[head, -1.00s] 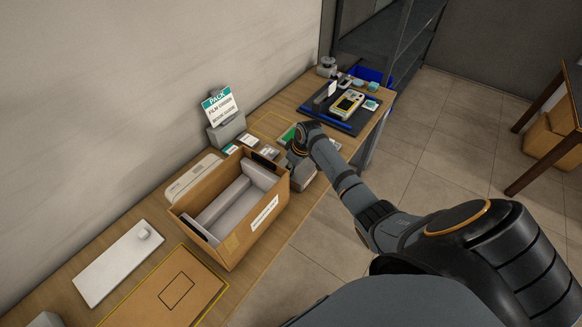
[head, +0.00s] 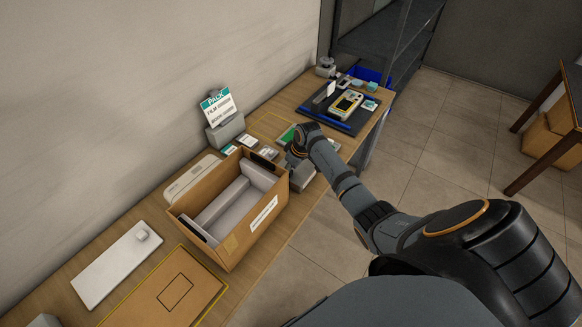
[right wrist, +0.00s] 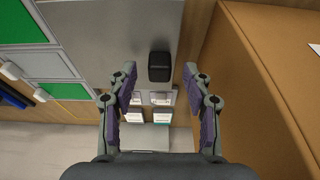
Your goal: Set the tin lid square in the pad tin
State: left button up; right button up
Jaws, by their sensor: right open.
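My right gripper (right wrist: 160,85) is open, its two purple-padded fingers spread apart with nothing seen gripped between them. A flat grey metal surface with a black knob (right wrist: 160,66) lies beyond the fingertips in the right wrist view; it looks like the tin lid, and the knob is roughly in line with the gap. Small pale boxes or pads (right wrist: 160,116) show between the fingers, lower in that view. I cannot tell whether they are in the pad tin. In the head view, a grey metal piece (head: 303,178) is partly hidden behind my right wrist. My left gripper is out of view.
A cardboard carton (head: 228,252) with grey inserts stands close beside my right gripper. A green-and-white panel (right wrist: 62,65) lies on the other side. A sign stand (head: 226,132) is near the wall.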

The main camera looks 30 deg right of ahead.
jog(key=v, duration=1.2)
